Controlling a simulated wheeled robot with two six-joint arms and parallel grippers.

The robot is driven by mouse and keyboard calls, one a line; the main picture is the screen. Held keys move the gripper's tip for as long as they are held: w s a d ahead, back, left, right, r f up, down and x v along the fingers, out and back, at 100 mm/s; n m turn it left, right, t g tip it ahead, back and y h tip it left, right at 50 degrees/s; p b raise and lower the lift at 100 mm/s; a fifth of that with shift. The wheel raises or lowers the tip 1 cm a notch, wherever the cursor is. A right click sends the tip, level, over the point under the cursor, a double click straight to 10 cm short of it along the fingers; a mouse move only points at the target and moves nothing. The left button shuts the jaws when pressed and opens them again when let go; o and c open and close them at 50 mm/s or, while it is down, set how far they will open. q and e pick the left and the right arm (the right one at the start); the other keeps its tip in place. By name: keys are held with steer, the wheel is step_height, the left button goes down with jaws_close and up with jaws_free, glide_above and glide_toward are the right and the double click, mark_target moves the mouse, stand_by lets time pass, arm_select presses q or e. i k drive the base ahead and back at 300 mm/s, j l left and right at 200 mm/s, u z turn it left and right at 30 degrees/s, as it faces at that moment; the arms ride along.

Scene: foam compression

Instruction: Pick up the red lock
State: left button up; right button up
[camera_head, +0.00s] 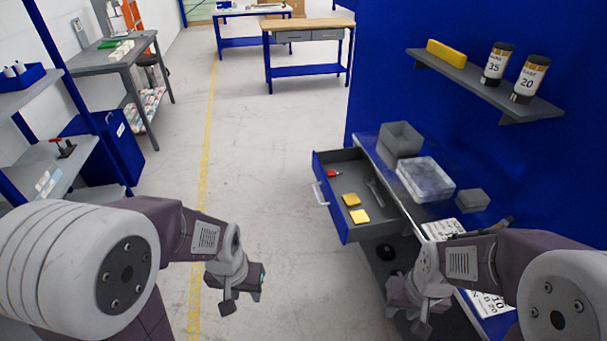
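A small red item (333,173) lies at the far left end of the open drawer (329,204); it may be the red lock, but it is too small to tell. A second small item with a red top (56,140) stands on the left shelf. My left gripper (241,297) hangs over bare floor, left of the drawer and apart from it. My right gripper (408,314) is low in front of the blue workbench, below the drawer in the picture. I see nothing held in either gripper, and their finger gaps are unclear.
The drawer also holds two yellow pieces (355,207) and a grey wrench (375,193). A wall shelf (487,87) carries two jars and a yellow block. The floor (270,130) left of the drawer is free.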

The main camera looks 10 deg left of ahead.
mark_target(331, 173)
steer(key=i+j+z, duration=0.5)
steer(key=z, duration=0.15)
steer(key=i+j+z, duration=0.3)
steer(key=j+z, duration=0.3)
steer(key=i+j+z, duration=0.15)
steer(key=j+z, duration=0.15)
steer(key=j, duration=0.2)
steer(key=j+z, duration=0.65)
steer(key=j, duration=0.2)
steer(key=i, duration=0.05)
